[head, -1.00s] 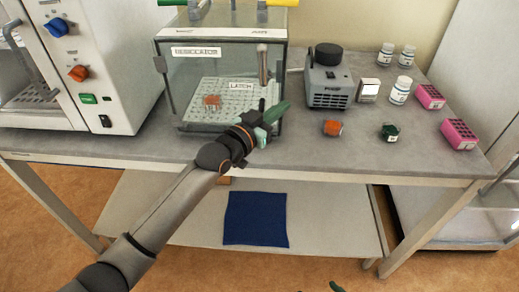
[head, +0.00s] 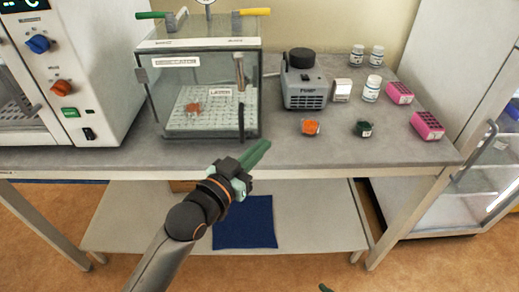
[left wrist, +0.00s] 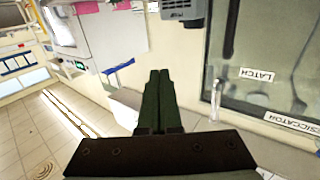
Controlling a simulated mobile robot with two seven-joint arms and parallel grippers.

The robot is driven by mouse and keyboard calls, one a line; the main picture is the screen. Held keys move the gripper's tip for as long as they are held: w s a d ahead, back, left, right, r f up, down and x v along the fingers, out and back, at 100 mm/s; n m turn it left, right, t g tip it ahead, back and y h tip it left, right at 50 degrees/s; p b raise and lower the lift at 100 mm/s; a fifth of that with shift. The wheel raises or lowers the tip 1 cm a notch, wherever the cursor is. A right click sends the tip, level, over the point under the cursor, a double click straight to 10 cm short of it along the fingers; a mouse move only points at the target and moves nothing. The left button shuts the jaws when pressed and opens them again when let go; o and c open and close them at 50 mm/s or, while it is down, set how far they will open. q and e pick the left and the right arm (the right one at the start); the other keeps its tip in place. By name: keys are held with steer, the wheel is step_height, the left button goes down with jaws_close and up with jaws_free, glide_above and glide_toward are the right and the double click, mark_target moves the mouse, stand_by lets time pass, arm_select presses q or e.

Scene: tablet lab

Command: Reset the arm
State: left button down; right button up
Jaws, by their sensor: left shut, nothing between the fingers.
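My left gripper (head: 257,155) is shut and empty, in front of the bench's front edge, below and a little right of the desiccator (head: 165,95). In the left wrist view its two green fingers (left wrist: 157,90) lie together with nothing between them. The desiccator is a clear box with its door shut and a "LATCH" label; a small orange item (head: 193,108) sits on the perforated plate inside. Of my right gripper, only a dark green tip shows at the bottom edge of the head view; its jaws cannot be judged.
On the grey bench (head: 330,155) stand a grey pump (head: 303,85), white bottles (head: 372,88), pink racks (head: 427,125), an orange item (head: 310,127) and a dark green item (head: 364,129). A white oven (head: 70,70) is at left. A blue mat (head: 246,222) lies on the lower shelf.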

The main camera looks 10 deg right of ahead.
arm_select(q)
steer(key=s+a+f+n+y, duration=0.25)
steer(key=a+f, duration=0.35)
steer(key=f, duration=0.3)
steer(key=s+a+f+n+y, duration=0.25)
steer(key=s+a+f, duration=0.2)
steer(key=f, duration=0.45)
steer(key=s+a+f+n+g+y+p, duration=0.1)
steer(key=s+a+f+g+y, duration=0.2)
steer(key=s+a+f, duration=1)
steer(key=shift+s+a+n+g+y, duration=0.3)
steer(key=shift+s+g+y, duration=0.1)
steer(key=shift+s+y, duration=0.55)
